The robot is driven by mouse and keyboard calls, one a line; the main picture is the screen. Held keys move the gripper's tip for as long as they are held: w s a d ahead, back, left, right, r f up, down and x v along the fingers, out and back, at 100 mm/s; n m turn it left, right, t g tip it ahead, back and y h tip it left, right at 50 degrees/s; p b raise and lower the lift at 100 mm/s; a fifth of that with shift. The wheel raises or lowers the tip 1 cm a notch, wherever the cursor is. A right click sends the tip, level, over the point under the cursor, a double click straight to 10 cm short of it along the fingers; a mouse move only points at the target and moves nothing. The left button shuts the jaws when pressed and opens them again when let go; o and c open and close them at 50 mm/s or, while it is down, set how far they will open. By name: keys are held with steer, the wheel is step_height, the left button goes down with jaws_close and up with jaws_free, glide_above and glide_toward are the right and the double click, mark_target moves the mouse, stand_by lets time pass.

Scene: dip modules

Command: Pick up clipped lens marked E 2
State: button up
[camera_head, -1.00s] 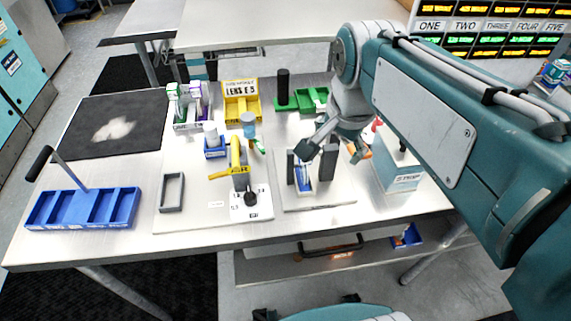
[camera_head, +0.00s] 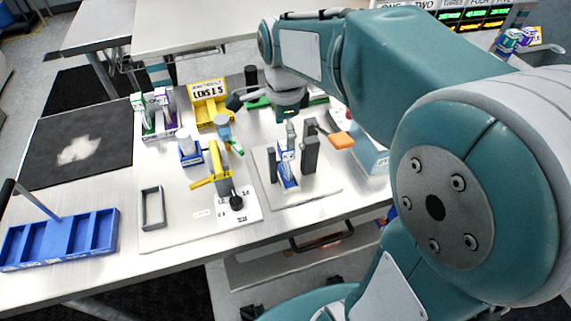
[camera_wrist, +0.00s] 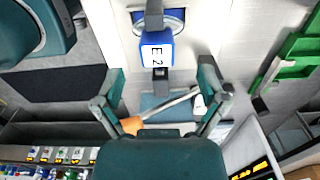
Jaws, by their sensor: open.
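The clipped lens marked E 2 (camera_wrist: 156,50) shows in the wrist view as a blue piece with a white "E 2" label, near the top middle. A dark clip or post overlaps its upper part. In the head view, a blue and white piece (camera_head: 287,172) stands between two dark posts on a pale plate; its label is too small to read there. My gripper (camera_wrist: 161,70) is open, its fingers at left and right below the label in the wrist view. Nothing is held between them. Contact with the lens cannot be told.
An orange-ended rod (camera_head: 342,141) lies close right of the posts. A yellow clamp (camera_head: 213,175), a grey frame (camera_head: 152,208) and a blue divided tray (camera_head: 62,240) are to the left. A yellow tray (camera_head: 208,97) marked LENS and green holders are behind.

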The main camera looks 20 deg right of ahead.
mark_target(286, 162)
step_height(286, 162, down, 5)
steer(key=shift+s+r, duration=0.1)
steer(key=shift+r, duration=0.05)
steer(key=shift+c, duration=0.3)
jaws_close()
steer(key=shift+r, duration=0.1)
